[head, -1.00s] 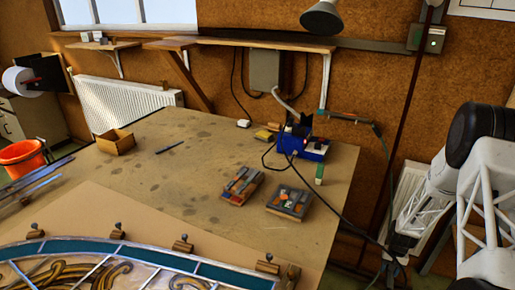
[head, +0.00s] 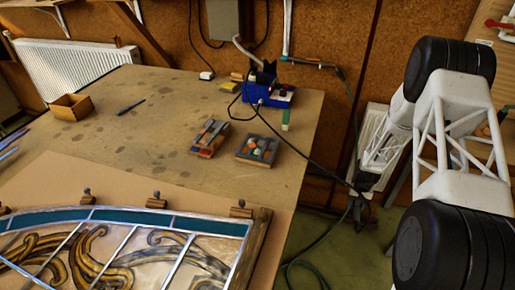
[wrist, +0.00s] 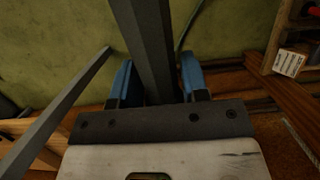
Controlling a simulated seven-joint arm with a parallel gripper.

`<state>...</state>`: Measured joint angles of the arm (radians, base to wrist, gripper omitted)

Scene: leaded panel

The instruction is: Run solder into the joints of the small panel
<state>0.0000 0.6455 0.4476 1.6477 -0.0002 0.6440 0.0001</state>
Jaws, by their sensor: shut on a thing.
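A leaded glass panel (head: 125,245) lies at lower left in the head view, with a teal border, lead lines and brown scrolls; its near part is cut off. My gripper (head: 364,186) hangs beyond the bench's right edge, apart from the panel. In the wrist view my gripper (wrist: 157,85) has blue fingers on both sides of a dark bar (wrist: 148,45); it is shut on this, and I cannot tell what it is. A blue soldering station (head: 268,92) stands at the back right of the bench. A black cord runs from it towards my gripper. I cannot make out any solder.
Two trays of small pieces, one (head: 197,150) left of the other (head: 243,158), lie mid-bench. A green upright piece (head: 286,119) stands near the right edge. Small wooden blocks (head: 156,201) line the panel. An open box (head: 71,108) is at back left. The bench middle is mostly clear.

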